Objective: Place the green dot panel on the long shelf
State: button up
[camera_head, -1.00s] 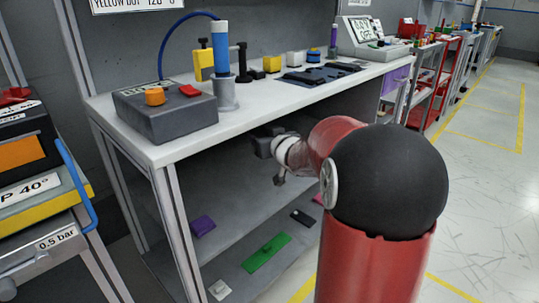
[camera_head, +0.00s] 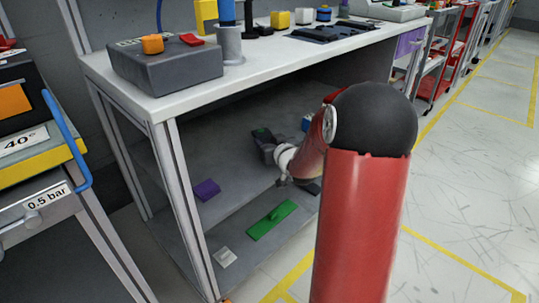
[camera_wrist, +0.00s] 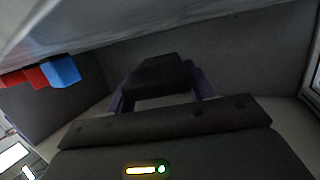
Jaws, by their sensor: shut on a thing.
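My gripper (camera_head: 268,150) is in the space under the bench top, above the lower shelf. It is shut on a dark block-like thing (camera_wrist: 160,75), which shows between the fingers in the wrist view. In the head view a small dark piece with a green patch (camera_head: 262,133) shows at the gripper's tip; I cannot tell for certain that it is the green dot panel. The long lower shelf (camera_head: 225,205) runs under the bench. A flat green plate with a raised grip (camera_head: 272,220) lies on it, apart from my gripper.
A purple piece (camera_head: 206,189) and a pale square piece (camera_head: 224,257) also lie on the lower shelf. Blue (camera_wrist: 62,71) and red blocks show at the wrist view's upper left. The bench top (camera_head: 270,60) is overhead, with a leg (camera_head: 186,200) at the left.

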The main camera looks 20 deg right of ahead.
jog(key=shift+f, duration=2.05)
jog(key=shift+b, duration=0.3)
jog(key=shift+f, duration=0.2)
jog(key=o, duration=1.1)
jog(key=shift+c, duration=0.2)
jog(key=shift+r, duration=0.15)
